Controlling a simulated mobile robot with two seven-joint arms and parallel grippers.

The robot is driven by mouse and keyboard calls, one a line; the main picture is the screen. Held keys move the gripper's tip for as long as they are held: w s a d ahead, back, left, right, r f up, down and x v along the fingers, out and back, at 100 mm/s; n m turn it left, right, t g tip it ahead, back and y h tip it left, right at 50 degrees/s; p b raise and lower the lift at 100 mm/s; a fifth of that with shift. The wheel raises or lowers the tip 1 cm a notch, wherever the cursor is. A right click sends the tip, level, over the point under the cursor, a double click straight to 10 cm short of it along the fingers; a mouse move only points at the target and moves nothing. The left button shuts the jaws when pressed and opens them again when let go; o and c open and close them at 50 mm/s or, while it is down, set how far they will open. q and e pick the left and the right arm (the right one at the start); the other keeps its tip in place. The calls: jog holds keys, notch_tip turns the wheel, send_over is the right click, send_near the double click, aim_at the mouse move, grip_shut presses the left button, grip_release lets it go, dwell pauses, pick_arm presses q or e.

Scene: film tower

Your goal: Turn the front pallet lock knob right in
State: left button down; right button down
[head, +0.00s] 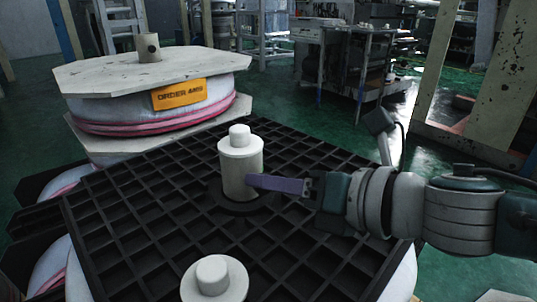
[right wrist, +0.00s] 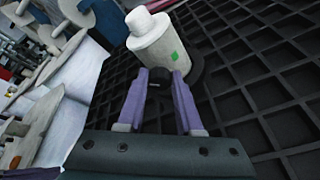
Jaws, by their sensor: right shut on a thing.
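A pale, upright lock knob (head: 239,160) with a narrower round cap stands tall in a dark ring on the black grid pallet (head: 130,240). My right gripper (head: 252,181), with purple fingers, reaches it from the right and is shut on its lower part. In the right wrist view the same knob (right wrist: 160,45) shows a small green square on its side, with the fingertips (right wrist: 160,76) at its base. A second pale knob (head: 212,276) with a wide round flange sits low at the near edge of the pallet, partly cut off. My left gripper is not in view.
A wrapped stack with an octagonal board (head: 110,75) and an orange order label (head: 179,95) stands behind left. White wrapped rolls lie below the pallet's left side. A metal cart (head: 350,65) and a timber frame stand farther back.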

dwell(0.3)
jog(key=c, duration=0.6)
grip_release()
jog(key=shift+s+d+r+p, duration=0.2)
jog(key=shift+s+d+p, duration=0.05)
jog(key=shift+d+p, duration=0.05)
jog(key=p+v, duration=0.2)
jog(key=v, duration=0.7)
jog(key=shift+d, duration=0.1)
